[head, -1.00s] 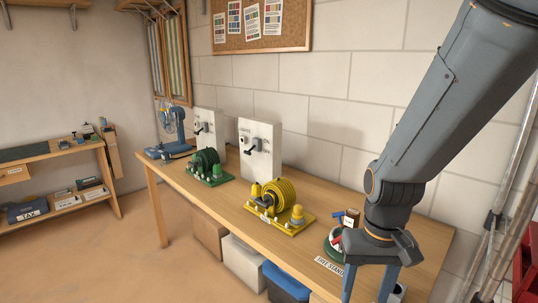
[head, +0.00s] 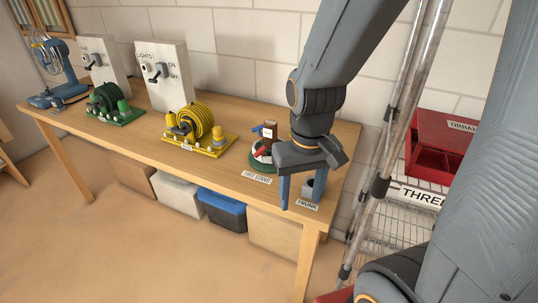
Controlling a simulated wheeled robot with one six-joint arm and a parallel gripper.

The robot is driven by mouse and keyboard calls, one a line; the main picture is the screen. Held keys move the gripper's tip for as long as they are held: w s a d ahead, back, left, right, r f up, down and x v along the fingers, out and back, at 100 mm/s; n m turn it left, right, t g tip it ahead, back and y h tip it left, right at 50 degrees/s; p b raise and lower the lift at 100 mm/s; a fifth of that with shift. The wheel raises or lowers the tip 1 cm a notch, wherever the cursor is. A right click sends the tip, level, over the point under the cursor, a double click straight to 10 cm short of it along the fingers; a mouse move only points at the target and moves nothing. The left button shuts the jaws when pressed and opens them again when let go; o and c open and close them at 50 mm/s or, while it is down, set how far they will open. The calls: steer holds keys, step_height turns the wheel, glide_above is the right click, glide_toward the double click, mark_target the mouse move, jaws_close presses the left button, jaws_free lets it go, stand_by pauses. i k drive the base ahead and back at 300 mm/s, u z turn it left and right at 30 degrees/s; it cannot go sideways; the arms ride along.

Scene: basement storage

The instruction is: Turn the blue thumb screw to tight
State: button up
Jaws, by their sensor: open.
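The green, round-based stand (head: 261,161) is near the right end of the wooden workbench, behind a label that seems to read "TREE STAND". It has red and white parts and a brown upright piece (head: 270,131). A small blue part (head: 257,128) shows at its upper left, perhaps the blue thumb screw; its turn position is too small to tell. My gripper (head: 302,193) points down, open, to the right of the stand and apart from it. A small grey block (head: 308,187) shows between or behind its fingers, seemingly not gripped.
Bins (head: 222,211) sit underneath. Metal poles (head: 400,110) and a wire rack with a red box (head: 440,147) stand at the right.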

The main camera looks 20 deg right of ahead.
mark_target(258, 129)
steer(key=k, duration=1)
steer(key=u, duration=0.85)
steer(key=i, duration=0.85)
steer(key=z, duration=1.15)
steer(key=i, duration=0.5)
steer(key=u, duration=0.05)
